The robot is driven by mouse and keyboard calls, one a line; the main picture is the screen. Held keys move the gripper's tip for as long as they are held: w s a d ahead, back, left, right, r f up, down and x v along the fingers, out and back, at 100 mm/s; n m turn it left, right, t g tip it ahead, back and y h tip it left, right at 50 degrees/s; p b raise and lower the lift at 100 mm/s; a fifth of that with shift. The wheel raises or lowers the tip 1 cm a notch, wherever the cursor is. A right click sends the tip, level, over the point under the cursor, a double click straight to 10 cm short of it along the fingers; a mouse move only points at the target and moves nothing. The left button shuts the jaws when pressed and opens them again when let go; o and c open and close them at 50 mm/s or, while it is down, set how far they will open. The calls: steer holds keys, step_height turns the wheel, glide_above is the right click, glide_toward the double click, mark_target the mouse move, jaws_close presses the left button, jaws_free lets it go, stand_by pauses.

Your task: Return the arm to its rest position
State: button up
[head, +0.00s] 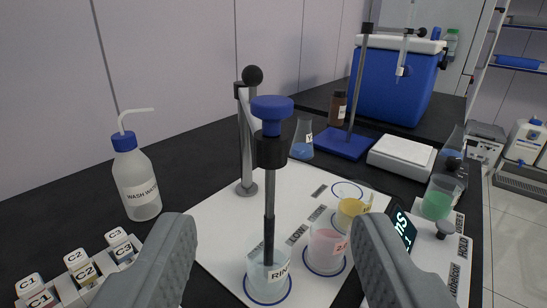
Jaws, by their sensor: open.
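My gripper (273,230) is open, with its two grey fingers wide apart at the lower left and lower right. Nothing is held between them. In the gap, farther off, a dark rod with a blue knob (271,108) stands upright in a clear beaker (267,276) on the rinse spot. A black clip on a grey stand (246,150) is at the rod's upper part. The finger bases are out of view, and the right finger hides part of the mat.
A wash bottle (137,180) and a rack of labelled vials (85,262) are on the left. Beakers with pink (326,248), yellow (350,208) and green (438,203) contents stand right. A scale (402,155), a blue-based stand (344,143) and a blue box (395,84) are behind.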

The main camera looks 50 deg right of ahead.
steer(key=s+d+f+n+g+y, duration=0.1)
steer(key=s+d+f+n+y, duration=0.25)
steer(key=d, duration=0.45)
steer(key=s+d+f+n+g+y, duration=0.1)
steer(key=s+d+f+n+y, duration=0.15)
steer(key=s+d+y, duration=0.4)
steer(key=s+d+r+n+t+y, duration=0.3)
steer(key=s+d+r+t, duration=0.4)
steer(key=s, duration=0.4)
step_height(320, 180, up, 3)
steer(key=shift+s+d+f+n+t+y, duration=0.1)
steer(key=shift+s+d+n+t+y, duration=0.1)
steer(key=shift+s+n+t+y, duration=0.45)
steer(key=shift+w+h, duration=0.25)
steer(key=shift+w, duration=0.05)
